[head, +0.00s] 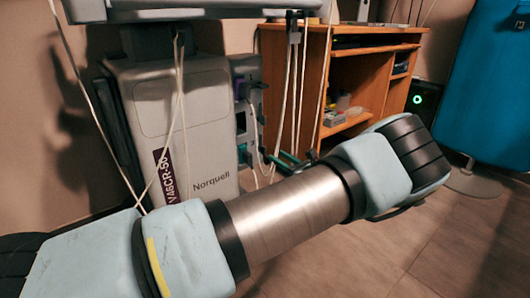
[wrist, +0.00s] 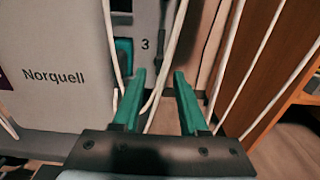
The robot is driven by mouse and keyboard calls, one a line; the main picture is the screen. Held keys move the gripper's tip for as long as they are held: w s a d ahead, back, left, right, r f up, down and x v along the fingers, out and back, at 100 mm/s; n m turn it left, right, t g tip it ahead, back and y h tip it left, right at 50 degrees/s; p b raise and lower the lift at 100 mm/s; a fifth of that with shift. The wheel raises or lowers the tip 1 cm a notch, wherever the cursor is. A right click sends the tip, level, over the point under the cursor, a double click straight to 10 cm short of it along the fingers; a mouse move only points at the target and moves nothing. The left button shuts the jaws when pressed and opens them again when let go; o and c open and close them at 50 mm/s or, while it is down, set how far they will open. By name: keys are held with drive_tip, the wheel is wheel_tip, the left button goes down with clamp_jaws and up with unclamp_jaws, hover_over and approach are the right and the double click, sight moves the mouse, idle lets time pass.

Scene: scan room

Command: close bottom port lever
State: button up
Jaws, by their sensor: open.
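The grey Norquell machine (head: 185,110) has a column of ports on its right side panel. The lowest port lever I can make out there is teal (head: 243,153). In the wrist view a teal lever (wrist: 124,52) sits in the port beside the number 3, left of and beyond my gripper (wrist: 158,75). Its lower part is close to the left fingertip in the picture; I cannot tell whether they touch. My gripper's green fingers are open, with pale cables showing between them. In the head view my arm hides most of the gripper; only green finger parts (head: 284,160) show.
Several pale cables (head: 290,90) hang in front of and beside the ports, some crossing the gripper's area. A wooden desk (head: 345,85) with shelves stands to the right. A teal panel (head: 490,85) is at the far right. Tiled floor (head: 440,240) is clear at lower right.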

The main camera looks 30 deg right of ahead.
sight(262, 145)
drive_tip(key=w+a+b, duration=0.1)
drive_tip(key=w+b, duration=0.1)
drive_tip(key=w, duration=0.5)
drive_tip(key=shift+w+a, duration=0.15)
drive_tip(key=shift+a, duration=0.05)
drive_tip(key=shift+c, duration=0.2)
clamp_jaws()
